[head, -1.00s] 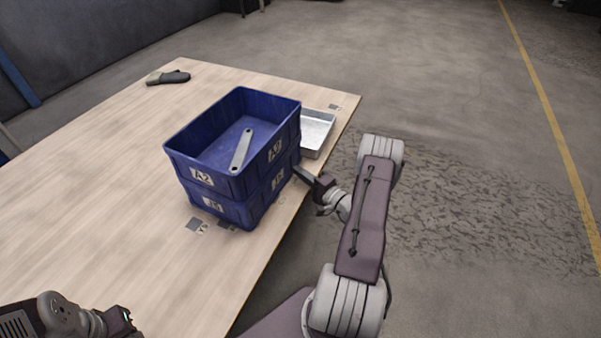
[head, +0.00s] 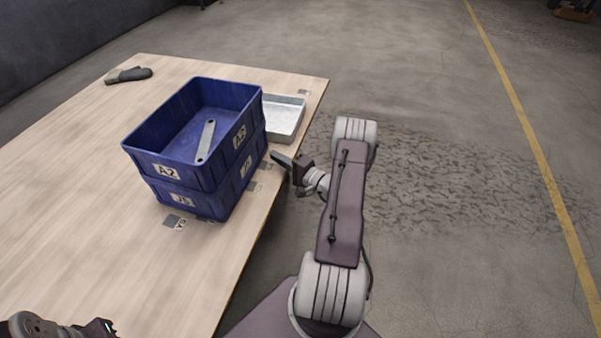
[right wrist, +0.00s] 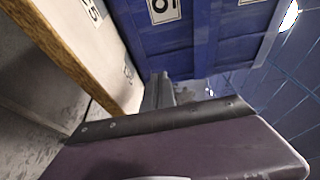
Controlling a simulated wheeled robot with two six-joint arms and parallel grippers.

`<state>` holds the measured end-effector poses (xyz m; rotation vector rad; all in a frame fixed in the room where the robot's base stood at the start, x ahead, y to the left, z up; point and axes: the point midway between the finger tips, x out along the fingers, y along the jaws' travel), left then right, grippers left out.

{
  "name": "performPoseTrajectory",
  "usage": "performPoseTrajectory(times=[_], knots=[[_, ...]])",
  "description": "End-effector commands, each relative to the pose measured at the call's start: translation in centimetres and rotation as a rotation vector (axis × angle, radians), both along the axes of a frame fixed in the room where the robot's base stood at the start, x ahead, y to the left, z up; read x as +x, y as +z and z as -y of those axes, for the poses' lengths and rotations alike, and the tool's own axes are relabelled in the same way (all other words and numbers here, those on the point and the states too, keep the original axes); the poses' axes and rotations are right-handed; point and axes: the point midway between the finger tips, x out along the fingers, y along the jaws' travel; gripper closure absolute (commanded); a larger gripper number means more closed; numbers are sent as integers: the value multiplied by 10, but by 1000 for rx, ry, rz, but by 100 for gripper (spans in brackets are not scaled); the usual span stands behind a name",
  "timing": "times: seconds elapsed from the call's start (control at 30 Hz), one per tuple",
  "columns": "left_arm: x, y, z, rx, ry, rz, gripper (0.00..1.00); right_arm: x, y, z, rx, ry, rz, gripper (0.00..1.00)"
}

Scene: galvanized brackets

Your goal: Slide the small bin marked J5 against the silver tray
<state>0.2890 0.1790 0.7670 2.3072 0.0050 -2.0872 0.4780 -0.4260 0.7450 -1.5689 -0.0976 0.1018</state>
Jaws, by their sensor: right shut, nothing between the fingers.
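The small blue bin marked J5 (head: 183,199) stands on the table near its right edge. Another blue bin, marked A2 (head: 167,171), is stacked on it. The silver tray (head: 286,135) lies just behind the stack to the right, partly hidden by it; I cannot tell whether J5 touches it. My right gripper (head: 279,160) is shut and empty at the stack's right side, by the table edge. The right wrist view shows its fingers (right wrist: 157,92) close to the blue wall with a J5 label (right wrist: 163,9); contact is unclear. My left gripper's fingers are out of view.
A grey flat bar (head: 206,141) lies inside the upper bin. A dark glove-like item (head: 128,75) lies at the far left of the wooden table (head: 70,190). Grey printed squares (head: 174,221) mark the tabletop near the stack. The table's left and front are clear.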

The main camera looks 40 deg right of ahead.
Motion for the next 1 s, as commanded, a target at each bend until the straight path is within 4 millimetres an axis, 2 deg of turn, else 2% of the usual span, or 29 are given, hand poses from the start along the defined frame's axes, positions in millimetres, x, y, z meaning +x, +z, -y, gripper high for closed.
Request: performPoseTrajectory(times=[0.03, 0.2, 0.4, 0.57, 0.6, 0.7, 0.9, 1.0], knots=[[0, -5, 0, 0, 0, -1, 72, -5, -2, 8, -3, -1, 0, 100], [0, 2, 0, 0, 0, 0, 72, -55, 1, 13, 3, -5, 0, 100], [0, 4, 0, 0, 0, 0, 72, -90, 0, 16, 1, -2, 0, 100], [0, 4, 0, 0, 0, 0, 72, -99, 0, 16, 1, 2, 0, 100], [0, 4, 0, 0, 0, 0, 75, -100, 0, 16, 1, 3, 0, 100], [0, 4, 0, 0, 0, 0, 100, -100, 0, 16, 0, 3, 0, 100], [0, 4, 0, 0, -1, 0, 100, -99, 0, 16, 3, 2, 0, 100], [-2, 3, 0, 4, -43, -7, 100, -99, -2, 16, 58, 3, -15, 100]])
